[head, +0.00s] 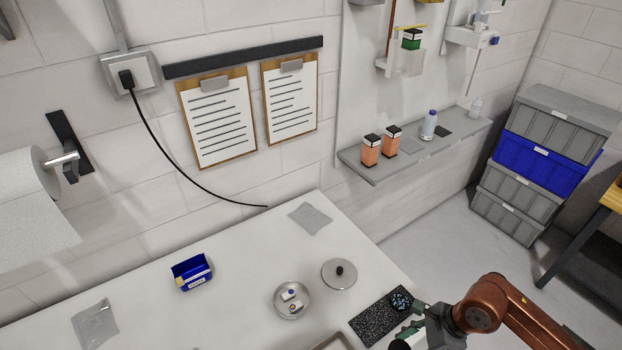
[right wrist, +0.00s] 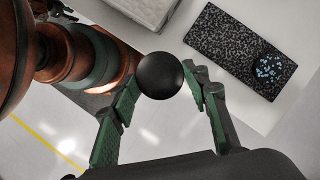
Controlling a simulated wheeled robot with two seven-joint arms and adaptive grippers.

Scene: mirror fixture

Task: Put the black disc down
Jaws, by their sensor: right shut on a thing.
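The black disc (right wrist: 160,76) is between the fingertips of my right gripper (right wrist: 163,88) in the right wrist view. The gripper is shut on it, and the disc is clear of the fingers above and below. In the head view my right gripper (head: 408,333) is at the bottom edge, by the near right side of the speckled black mat (head: 372,325). The mat also shows in the right wrist view (right wrist: 222,40), to the right of the disc. In that view bare floor shows below the disc. My left gripper is not in view.
A round dark speckled piece (head: 401,299) lies on the mat's far end. A steel bowl (head: 292,300) with small items, a round lid (head: 339,274) and a blue bin (head: 192,272) stand on the white table (head: 245,255). A tray (head: 335,342) is at the bottom edge.

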